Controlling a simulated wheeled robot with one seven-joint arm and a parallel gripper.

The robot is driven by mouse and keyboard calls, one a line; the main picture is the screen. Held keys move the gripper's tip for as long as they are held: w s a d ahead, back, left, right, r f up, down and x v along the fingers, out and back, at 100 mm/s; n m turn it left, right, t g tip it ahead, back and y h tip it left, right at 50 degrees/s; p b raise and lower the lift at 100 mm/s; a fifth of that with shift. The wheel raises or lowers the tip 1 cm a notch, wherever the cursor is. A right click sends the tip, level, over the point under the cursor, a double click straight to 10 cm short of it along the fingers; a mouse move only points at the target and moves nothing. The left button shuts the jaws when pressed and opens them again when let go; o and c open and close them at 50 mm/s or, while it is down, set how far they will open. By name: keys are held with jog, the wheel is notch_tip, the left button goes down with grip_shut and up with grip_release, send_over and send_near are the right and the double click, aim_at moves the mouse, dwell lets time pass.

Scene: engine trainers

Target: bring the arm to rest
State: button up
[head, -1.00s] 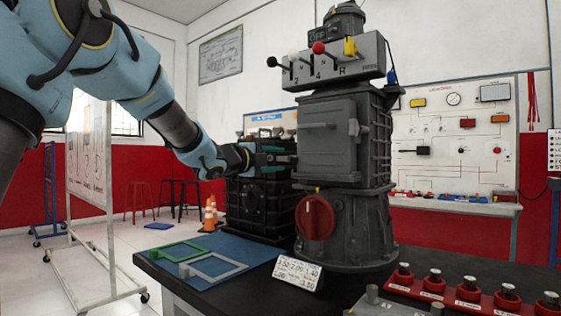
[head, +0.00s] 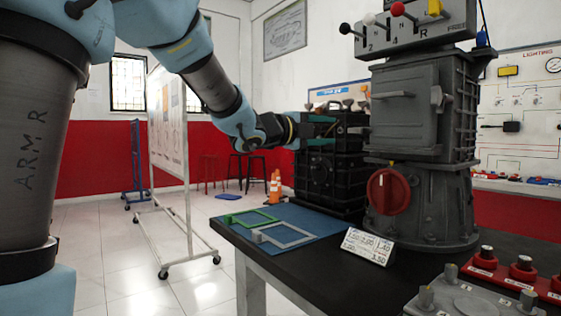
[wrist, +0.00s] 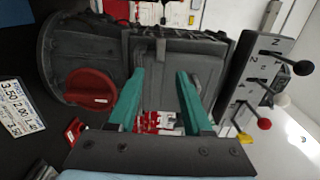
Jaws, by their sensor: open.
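My arm reaches from the upper left of the head view toward the engine trainer. My gripper (head: 322,129) is at its end, left of the dark grey gearbox housing (head: 405,110). In the wrist view my gripper's two teal fingers (wrist: 160,88) stand apart with nothing between them. They point at the housing (wrist: 185,65), which has a handle on its front door. I cannot tell the exact gap between fingertips and housing. A red knob (head: 389,191) is on the lower housing; it also shows in the wrist view (wrist: 90,87).
A lever box (head: 415,27) tops the housing. A black crate-like unit (head: 330,172) stands behind my gripper. The dark table (head: 300,262) holds a blue mat (head: 308,220), a price-like number card (head: 368,246) and red-based posts (head: 520,270). Open floor lies left, with a whiteboard stand (head: 168,130).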

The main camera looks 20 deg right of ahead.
jog(key=w+a+f+n+t+y, duration=0.3)
jog(key=w+a+f+n+y, duration=0.25)
jog(key=a+f+n, duration=0.45)
jog(key=w+a+f+n+t+y, duration=0.3)
jog(key=w+a+f+n+y, duration=0.35)
jog(key=a, duration=0.65)
jog(key=s+a+f+n+g+y, duration=0.2)
jog(key=s+a+f+n, duration=0.15)
jog(key=a+f, duration=0.3)
jog(key=s+a+f+n+g+y, duration=0.1)
jog(key=s+a+f+n+y, duration=0.15)
jog(key=a+f+n, duration=0.35)
jog(key=s+a+f+n+g, duration=0.3)
jog(key=s+a, duration=0.1)
jog(key=s, duration=0.3)
jog(key=s+a+f+n+g, duration=0.2)
jog(key=s+a+f, duration=0.1)
jog(key=s+a, duration=0.25)
notch_tip(320, 180, up, 22)
jog(key=s+n+g+p, duration=0.1)
jog(key=s+p, duration=0.1)
jog(key=p, duration=2)
jog(key=shift+s+d+y, duration=0.15)
jog(key=shift+d+y, duration=0.1)
jog(key=shift+y, duration=0.1)
